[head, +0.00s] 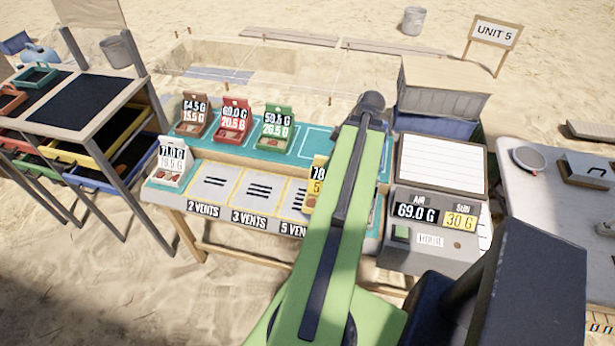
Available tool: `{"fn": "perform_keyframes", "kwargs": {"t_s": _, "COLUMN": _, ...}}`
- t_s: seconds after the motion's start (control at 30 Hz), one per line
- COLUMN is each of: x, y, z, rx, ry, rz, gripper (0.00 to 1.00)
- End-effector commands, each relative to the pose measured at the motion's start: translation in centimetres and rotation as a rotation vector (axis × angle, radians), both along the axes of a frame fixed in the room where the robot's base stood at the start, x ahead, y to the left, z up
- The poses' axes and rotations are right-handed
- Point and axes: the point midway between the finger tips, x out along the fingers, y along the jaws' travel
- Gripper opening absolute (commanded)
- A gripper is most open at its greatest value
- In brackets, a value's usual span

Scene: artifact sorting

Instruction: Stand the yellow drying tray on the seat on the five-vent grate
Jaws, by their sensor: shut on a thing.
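The yellow drying tray (318,175) shows only as a narrow strip with a number card reading "78" and "5"; my green arm hides the rest. It appears over or at the right part of the five-vent grate (297,194), above the "5 VEN" label. I cannot tell whether it touches the grate. My gripper is hidden behind my own arm, so its jaws and what they hold do not show. A bit of teal surface (376,214) shows right of my arm, level with the grate row.
The two-vent (214,185) and three-vent (258,189) grates are empty. A white tray (170,165) stands at their left. Brown (193,118), red (234,122) and green (274,130) trays stand behind. A grey scale box (430,250) is right of my arm.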

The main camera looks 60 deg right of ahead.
Motion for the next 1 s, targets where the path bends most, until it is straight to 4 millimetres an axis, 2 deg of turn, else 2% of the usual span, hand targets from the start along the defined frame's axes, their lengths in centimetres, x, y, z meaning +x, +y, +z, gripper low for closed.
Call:
{"fn": "perform_keyframes", "kwargs": {"t_s": 0.03, "x": 0.9, "y": -0.3, "z": -1.1, "rx": 0.0, "ry": 0.0, "rz": 0.003, "gripper": 0.0}}
{"fn": "perform_keyframes", "kwargs": {"t_s": 0.2, "x": 4.2, "y": -1.1, "z": -3.2, "rx": 0.0, "ry": 0.0, "rz": 0.004, "gripper": 0.0}}
{"fn": "perform_keyframes", "kwargs": {"t_s": 0.43, "x": 8.0, "y": -1.9, "z": -5.2, "rx": -0.001, "ry": 0.0, "rz": 0.002, "gripper": 0.0}}
{"fn": "perform_keyframes", "kwargs": {"t_s": 0.7, "x": 8.7, "y": -1.9, "z": -5.5, "rx": -0.001, "ry": 0.0, "rz": 0.002, "gripper": 0.0}}
{"fn": "perform_keyframes", "kwargs": {"t_s": 0.93, "x": 8.7, "y": -1.9, "z": -9.3, "rx": 0.0, "ry": 0.0, "rz": 0.002, "gripper": 0.0}}
{"fn": "perform_keyframes", "kwargs": {"t_s": 1.0, "x": 8.7, "y": -1.9, "z": -9.8, "rx": 0.0, "ry": 0.0, "rz": 0.003, "gripper": 0.0}}
